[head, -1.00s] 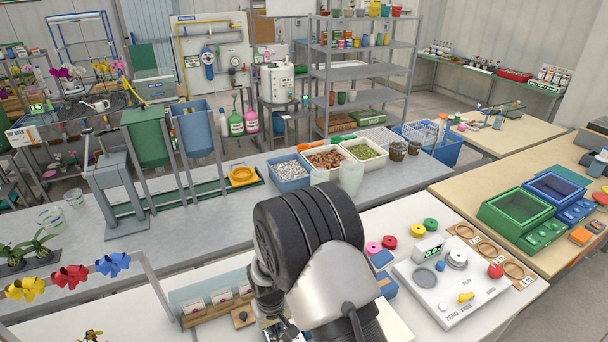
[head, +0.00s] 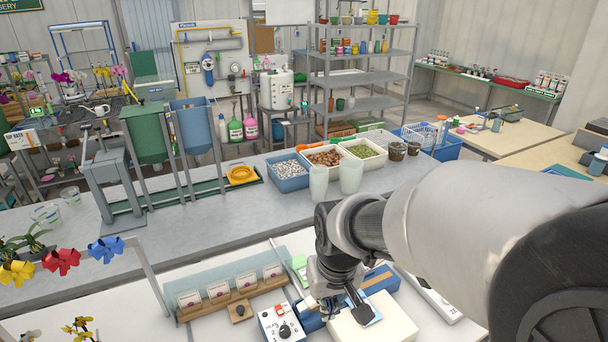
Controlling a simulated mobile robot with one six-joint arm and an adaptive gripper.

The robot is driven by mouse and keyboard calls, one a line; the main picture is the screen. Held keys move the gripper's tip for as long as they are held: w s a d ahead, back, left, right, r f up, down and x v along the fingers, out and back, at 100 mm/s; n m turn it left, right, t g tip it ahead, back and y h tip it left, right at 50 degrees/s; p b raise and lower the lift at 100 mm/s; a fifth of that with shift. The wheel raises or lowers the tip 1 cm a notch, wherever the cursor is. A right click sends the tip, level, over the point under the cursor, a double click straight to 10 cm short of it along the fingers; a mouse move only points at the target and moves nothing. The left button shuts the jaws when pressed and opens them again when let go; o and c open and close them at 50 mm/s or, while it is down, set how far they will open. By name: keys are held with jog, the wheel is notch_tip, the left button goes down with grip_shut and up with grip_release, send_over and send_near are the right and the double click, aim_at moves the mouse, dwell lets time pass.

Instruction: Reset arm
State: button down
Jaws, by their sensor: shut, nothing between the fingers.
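My gripper (head: 345,302) shows in the head view at the lower middle, pointing down above a white box (head: 378,324) on the white bench. Its fingers are shut with nothing seen between them. I cannot tell whether the fingertips touch the light blue item (head: 366,313) beside them. My arm reaches in from the right and hides much of the bench there.
Two translucent cups (head: 351,177) stand behind. A blue tray (head: 289,172) sits on the back bench.

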jog(key=s+d+r+m+t+b, duration=0.1)
jog(key=s+d+b, duration=0.2)
jog(key=s, duration=0.6)
jog(key=s+d+m+t+b, duration=0.1)
jog(key=s+d+b, duration=0.2)
jog(key=s+d, duration=0.3)
jog(key=s, duration=0.2)
jog(key=shift+s+d+r+m+h+b, duration=0.3)
jog(key=shift+s+r+b, duration=0.05)
jog(key=shift+s, duration=0.05)
jog(key=shift+w, duration=0.1)
